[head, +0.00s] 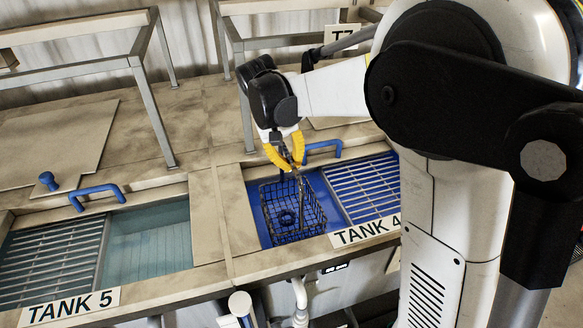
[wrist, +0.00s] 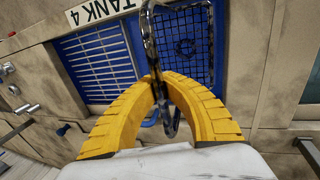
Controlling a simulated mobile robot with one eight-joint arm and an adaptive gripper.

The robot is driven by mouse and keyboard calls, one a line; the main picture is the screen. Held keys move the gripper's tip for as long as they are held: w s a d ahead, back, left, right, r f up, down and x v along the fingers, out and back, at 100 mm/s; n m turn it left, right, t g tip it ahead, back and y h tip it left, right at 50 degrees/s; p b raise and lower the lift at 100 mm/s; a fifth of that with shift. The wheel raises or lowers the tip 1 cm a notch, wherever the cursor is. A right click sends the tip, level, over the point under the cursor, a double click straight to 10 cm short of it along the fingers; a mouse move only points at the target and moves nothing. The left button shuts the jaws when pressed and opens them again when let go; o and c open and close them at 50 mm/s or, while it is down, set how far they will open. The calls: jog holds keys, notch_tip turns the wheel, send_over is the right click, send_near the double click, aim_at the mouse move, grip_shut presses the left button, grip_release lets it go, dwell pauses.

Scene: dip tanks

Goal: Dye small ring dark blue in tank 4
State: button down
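My gripper (head: 288,165) is above tank 4 with its yellow fingers closed around the metal handle of a dark wire basket (head: 318,212). A small dark blue ring (head: 287,217) lies in the basket. The TANK 4 label (head: 366,230) is on the front edge.
Tank 5 (head: 150,240), with pale teal liquid and a grating, is to the left. A blue lid handle (head: 97,192) and knob (head: 47,180) are behind it. Another blue handle (head: 323,148) stands behind tank 4. Metal frames (head: 150,100) rise at the back.

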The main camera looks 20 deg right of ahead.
notch_tip(320, 180, up, 8)
jog(key=p, duration=0.4)
jog(key=shift+f, duration=0.2)
